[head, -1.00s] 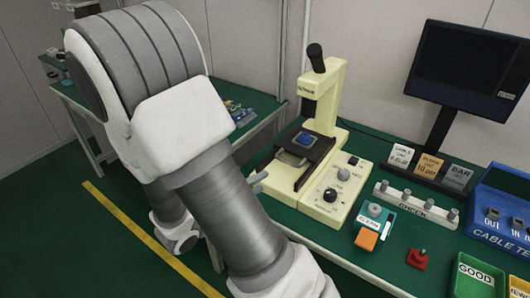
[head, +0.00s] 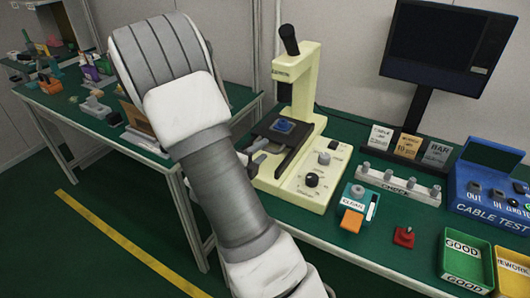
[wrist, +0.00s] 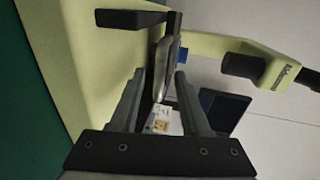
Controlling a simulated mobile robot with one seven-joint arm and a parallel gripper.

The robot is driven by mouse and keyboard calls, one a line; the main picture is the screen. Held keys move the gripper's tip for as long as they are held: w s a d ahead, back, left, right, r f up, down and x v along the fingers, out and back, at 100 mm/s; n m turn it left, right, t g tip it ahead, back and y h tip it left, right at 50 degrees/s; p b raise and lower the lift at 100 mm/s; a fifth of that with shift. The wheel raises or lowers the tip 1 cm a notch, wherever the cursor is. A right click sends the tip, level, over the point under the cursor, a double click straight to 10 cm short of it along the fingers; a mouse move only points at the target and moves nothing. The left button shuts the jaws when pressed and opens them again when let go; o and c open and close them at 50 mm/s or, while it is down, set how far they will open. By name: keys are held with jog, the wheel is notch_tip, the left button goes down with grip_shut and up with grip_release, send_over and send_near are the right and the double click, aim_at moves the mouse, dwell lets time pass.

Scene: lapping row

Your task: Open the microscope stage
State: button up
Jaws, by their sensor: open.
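The cream microscope (head: 306,95) stands on the green bench, its black stage (head: 291,143) low in front of its column. A blue piece (head: 284,126) lies on the stage. My gripper (head: 258,152) is at the stage's left side, partly hidden by my arm. In the wrist view, my gripper (wrist: 160,78) is open, with a grey rounded plate (wrist: 164,68) between its fingers. I cannot tell whether they touch it. A black stage part (wrist: 130,18) and the blue piece (wrist: 183,54) show just beyond.
Right of the microscope are a teal block (head: 355,208), a white rack (head: 400,185), a red knob piece (head: 404,237), a blue cable tester (head: 490,200) and a green bin (head: 466,262). A monitor (head: 446,45) stands behind. Another bench (head: 80,105) is at the left.

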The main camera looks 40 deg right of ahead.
aim_at(279, 133)
jog(key=shift+x, duration=1.3)
jog(key=shift+a, duration=0.1)
grip_shut()
dwell(0.4)
